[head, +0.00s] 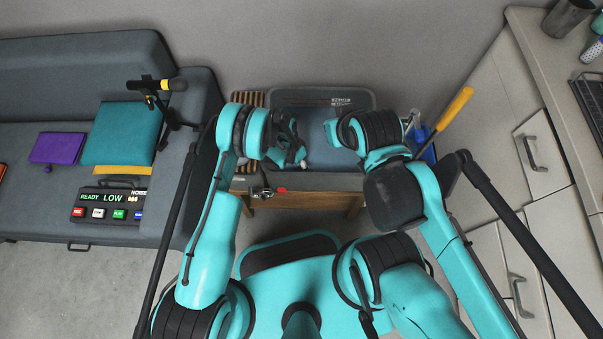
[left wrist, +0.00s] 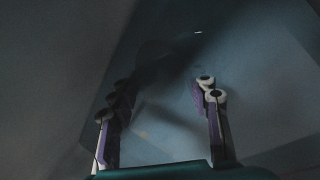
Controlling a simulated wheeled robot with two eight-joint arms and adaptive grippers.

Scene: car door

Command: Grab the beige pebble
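I cannot make out the beige pebble for certain in either view. The left wrist view shows a dim bluish surface with only a faint pale spot (left wrist: 143,134) and a small bright sliver (left wrist: 198,32); I cannot tell what they are. My left gripper (head: 292,150) is over the grey-blue open case (head: 345,150) in the head view. In the left wrist view its two fingers (left wrist: 162,95) stand wide apart with nothing visible between them. My right arm's wrist is at the case's right side; its gripper fingers are hidden or too small to read.
The case rests on a wooden stand (head: 310,201). A small dark tool with a red tip (head: 281,189) is at its front edge. A blue bin (head: 427,152) and a yellow-handled tool (head: 455,108) stand right, beside cabinets (head: 500,95). A grey sofa (head: 60,65) is left.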

